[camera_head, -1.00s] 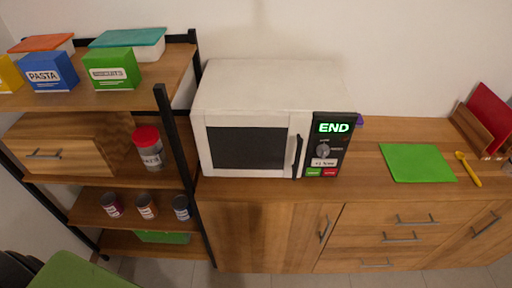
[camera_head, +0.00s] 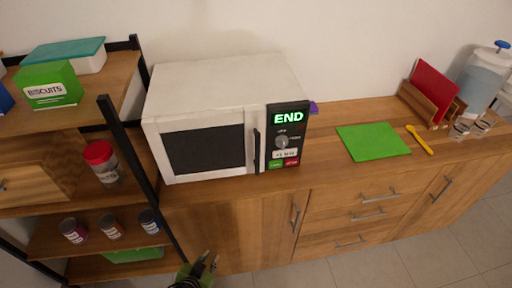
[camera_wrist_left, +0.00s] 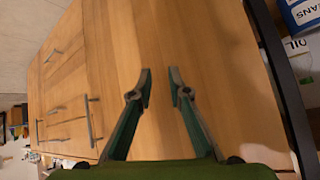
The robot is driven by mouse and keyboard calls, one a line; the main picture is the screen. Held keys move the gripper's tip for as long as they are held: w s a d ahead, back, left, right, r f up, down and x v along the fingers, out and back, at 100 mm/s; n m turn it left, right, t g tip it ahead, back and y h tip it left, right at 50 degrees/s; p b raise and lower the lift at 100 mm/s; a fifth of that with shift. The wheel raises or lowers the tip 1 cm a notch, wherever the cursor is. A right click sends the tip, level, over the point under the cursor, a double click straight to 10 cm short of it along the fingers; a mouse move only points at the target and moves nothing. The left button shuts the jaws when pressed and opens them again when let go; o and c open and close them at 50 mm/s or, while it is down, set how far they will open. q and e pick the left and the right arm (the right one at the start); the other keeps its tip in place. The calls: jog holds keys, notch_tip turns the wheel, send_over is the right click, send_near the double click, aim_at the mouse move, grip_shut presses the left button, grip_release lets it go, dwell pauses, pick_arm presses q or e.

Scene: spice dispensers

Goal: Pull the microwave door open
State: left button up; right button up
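The white microwave (camera_head: 225,85) stands on the wooden counter with its door (camera_head: 204,149) shut. The door has a dark window and a black vertical handle (camera_head: 256,152) at its right edge. The panel beside the handle reads END. My left gripper (camera_head: 208,258) shows at the bottom of the head view, below and in front of the microwave, apart from the handle. In the left wrist view my left gripper (camera_wrist_left: 160,88) is open and empty, facing the wooden cabinet front (camera_wrist_left: 190,45). My right gripper is in neither view.
A shelf with a black post (camera_head: 128,150) stands left of the microwave, holding boxes and cans. A green board (camera_head: 372,142) and yellow spoon (camera_head: 419,140) lie to the right on the counter. Cabinet handles (camera_head: 295,218) stick out below the counter.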

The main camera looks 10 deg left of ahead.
pick_arm(q)
jog(key=w+d+r+t+h, duration=0.1)
jog(key=w+d+r+t, duration=0.15)
jog(key=r, duration=0.45)
jog(key=w+d+r+t, duration=0.1)
jog(key=w+d+r, duration=0.1)
jog(key=w+r, duration=0.35)
jog(key=t+h, duration=0.3)
jog(key=t, duration=0.1)
send_near(256, 149)
jog(key=p+x, duration=0.3)
jog(key=x, duration=0.6)
jog(key=shift+w+d+r+p, duration=0.2)
jog(key=shift+w+p, duration=0.1)
jog(key=shift+p, duration=0.05)
jog(key=shift+w+d+f, duration=0.1)
jog(key=shift+w+d, duration=0.05)
jog(key=shift+w, duration=0.45)
grip_shut()
